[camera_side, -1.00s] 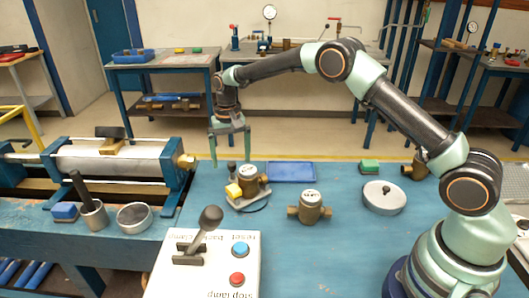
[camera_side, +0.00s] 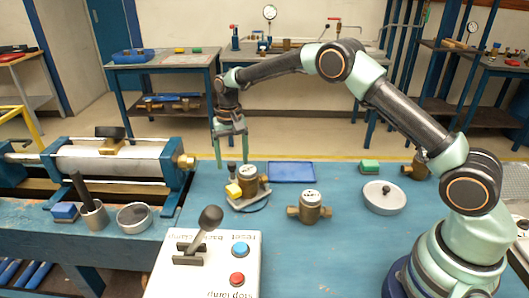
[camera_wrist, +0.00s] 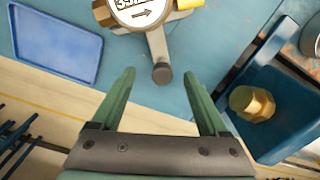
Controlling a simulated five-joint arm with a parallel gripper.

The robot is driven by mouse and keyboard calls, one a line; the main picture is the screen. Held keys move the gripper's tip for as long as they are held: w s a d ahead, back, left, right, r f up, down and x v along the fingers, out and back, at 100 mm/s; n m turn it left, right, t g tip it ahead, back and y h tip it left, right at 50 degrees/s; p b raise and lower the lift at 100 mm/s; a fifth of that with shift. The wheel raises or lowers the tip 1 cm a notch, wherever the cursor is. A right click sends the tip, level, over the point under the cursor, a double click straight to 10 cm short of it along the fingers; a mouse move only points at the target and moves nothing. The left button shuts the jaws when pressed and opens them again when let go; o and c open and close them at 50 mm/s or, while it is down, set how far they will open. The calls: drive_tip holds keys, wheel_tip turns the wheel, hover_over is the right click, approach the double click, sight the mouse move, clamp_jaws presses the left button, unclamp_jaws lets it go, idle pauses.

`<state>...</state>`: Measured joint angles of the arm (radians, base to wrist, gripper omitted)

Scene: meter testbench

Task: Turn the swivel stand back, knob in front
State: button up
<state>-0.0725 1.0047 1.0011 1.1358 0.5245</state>
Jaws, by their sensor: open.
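The swivel stand (camera_side: 240,203) is on the blue bench and carries a brass meter (camera_side: 249,182) and a yellow block (camera_side: 233,190). Its dark knob (camera_side: 232,169) rises at the back of the stand, away from the side camera. In the wrist view the knob (camera_wrist: 162,73) is at the end of the stand's grey arm, beside the meter's white dial (camera_wrist: 138,10). My gripper (camera_side: 232,162) is open and points down at the knob. In the wrist view the knob appears between the two fingertips of my gripper (camera_wrist: 159,76); contact cannot be told.
A blue tray (camera_side: 291,172) lies right of the stand. A second brass meter (camera_side: 310,208) stands in front of the tray. The control box (camera_side: 205,265) with lever is in front. The blue clamp bench (camera_side: 120,165) is left.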

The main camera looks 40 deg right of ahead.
drive_tip(key=shift+s+d, duration=0.1)
drive_tip(key=shift+d, duration=0.45)
